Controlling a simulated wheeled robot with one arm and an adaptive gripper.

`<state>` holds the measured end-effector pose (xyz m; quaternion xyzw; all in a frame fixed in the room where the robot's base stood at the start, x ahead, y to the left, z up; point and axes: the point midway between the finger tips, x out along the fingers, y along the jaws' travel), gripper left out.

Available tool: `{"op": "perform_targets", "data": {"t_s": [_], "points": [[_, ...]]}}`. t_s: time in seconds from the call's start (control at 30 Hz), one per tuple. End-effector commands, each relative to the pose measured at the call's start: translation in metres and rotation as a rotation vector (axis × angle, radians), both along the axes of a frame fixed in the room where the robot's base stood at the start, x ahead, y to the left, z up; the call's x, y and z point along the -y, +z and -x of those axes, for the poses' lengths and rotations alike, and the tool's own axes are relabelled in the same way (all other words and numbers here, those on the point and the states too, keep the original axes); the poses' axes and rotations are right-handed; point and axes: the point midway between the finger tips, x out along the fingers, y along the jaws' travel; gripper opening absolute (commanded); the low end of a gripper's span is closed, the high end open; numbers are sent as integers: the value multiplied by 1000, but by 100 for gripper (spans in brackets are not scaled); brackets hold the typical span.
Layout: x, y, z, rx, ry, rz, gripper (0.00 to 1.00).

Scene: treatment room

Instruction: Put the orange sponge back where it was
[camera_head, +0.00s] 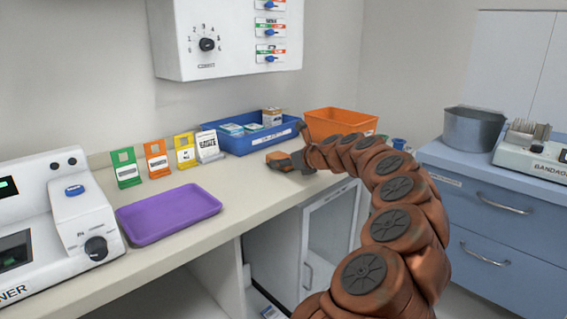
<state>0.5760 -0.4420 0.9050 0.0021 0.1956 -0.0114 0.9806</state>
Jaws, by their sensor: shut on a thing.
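My gripper (289,162) is low over the back right part of the counter, in front of the blue tray. It is shut on a small orange block, the orange sponge (276,157), which shows at the fingertips. The fingers partly hide the sponge. I cannot tell whether the sponge touches the counter. My arm comes in from the lower right and covers the counter's right end.
A blue tray (251,142) with small boxes and an orange bin (341,119) stand behind my gripper. Several coloured sign cards (156,160) stand to the left. A purple tray (168,214) lies at front left, beside a white machine (74,215). Counter (243,190) between is clear.

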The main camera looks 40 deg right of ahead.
Motion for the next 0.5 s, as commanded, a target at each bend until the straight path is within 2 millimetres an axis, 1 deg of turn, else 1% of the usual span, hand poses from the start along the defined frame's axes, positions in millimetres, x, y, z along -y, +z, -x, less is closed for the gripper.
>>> {"op": "perform_targets", "data": {"t_s": [0.17, 0.2, 0.4, 0.5], "points": [[0, -3, 0, -1, 1, 0, 31], [0, -3, 0, -1, 1, 0, 62], [0, -3, 0, -1, 1, 0, 83], [0, -3, 0, -1, 1, 0, 84]]}}
